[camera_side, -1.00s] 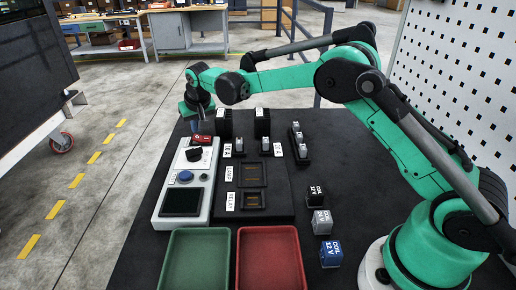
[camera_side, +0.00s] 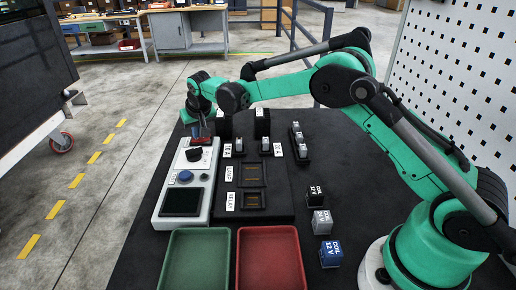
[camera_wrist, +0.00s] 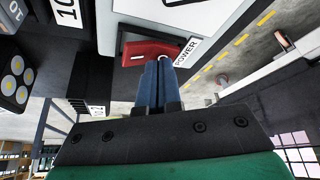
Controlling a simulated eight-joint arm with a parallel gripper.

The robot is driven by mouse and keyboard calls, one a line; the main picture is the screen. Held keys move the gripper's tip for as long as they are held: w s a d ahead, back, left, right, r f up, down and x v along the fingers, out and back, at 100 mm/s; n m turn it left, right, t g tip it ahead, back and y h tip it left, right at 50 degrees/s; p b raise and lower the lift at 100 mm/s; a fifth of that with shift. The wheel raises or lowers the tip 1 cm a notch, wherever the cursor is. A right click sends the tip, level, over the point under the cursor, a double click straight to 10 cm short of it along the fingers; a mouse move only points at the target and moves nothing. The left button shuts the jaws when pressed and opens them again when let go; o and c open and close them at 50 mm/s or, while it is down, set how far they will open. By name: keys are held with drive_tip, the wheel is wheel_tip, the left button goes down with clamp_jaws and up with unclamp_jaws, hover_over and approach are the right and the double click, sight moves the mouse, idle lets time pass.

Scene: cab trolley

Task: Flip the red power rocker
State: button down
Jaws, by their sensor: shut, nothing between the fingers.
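The red power rocker (camera_wrist: 150,52) sits on the white control box (camera_side: 200,180), beside a "POWER" label (camera_wrist: 188,48) in the wrist view. In the side view the red rocker (camera_side: 203,141) shows at the far end of the box, partly hidden by my gripper. My gripper (camera_wrist: 163,62) is shut and empty, its blue-grey fingertips close together at the rocker's edge. Whether the tips touch it I cannot tell. In the side view my gripper (camera_side: 200,132) points down over the far end of the box.
The box also carries a black knob (camera_side: 194,155), a blue button (camera_side: 186,176) and a dark screen (camera_side: 181,202). Black blocks (camera_side: 262,124) stand just right of my gripper. A green tray (camera_side: 198,262) and a red tray (camera_side: 270,262) lie at the front.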

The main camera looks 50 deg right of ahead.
sight(199, 140)
drive_tip(key=shift+r, duration=3.55)
